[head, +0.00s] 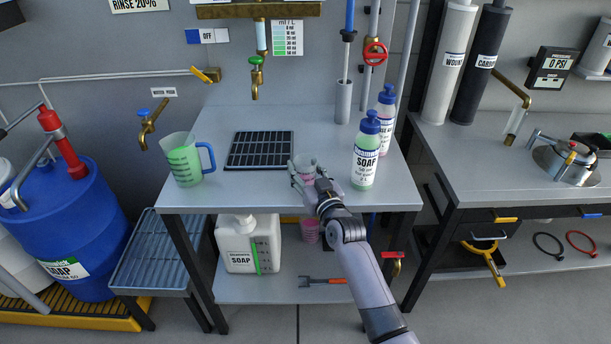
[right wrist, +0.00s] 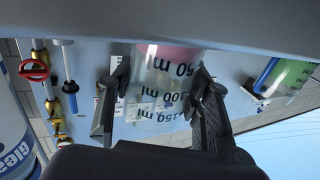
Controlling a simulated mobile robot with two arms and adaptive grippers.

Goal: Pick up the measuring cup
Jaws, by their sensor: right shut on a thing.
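A small clear measuring cup (head: 306,173) with a pink bottom part is near the front edge of the grey table, right of the middle. My right gripper (head: 304,177) reaches it from the front and is shut on it. In the right wrist view the cup (right wrist: 166,88) shows upside down, with 50, 100 and 150 ml marks, between the two dark fingers (right wrist: 160,92). Whether the cup touches the table is hard to tell. A larger green measuring jug (head: 183,160) with a blue handle stands at the table's left. My left gripper is not in view.
A black drain grid (head: 261,149) lies left of the cup. Soap bottles (head: 366,152) stand close on its right. A brass tap (head: 255,80) hangs above the table's back. A white soap canister (head: 247,243) and a pink cup (head: 310,230) are on the shelf below.

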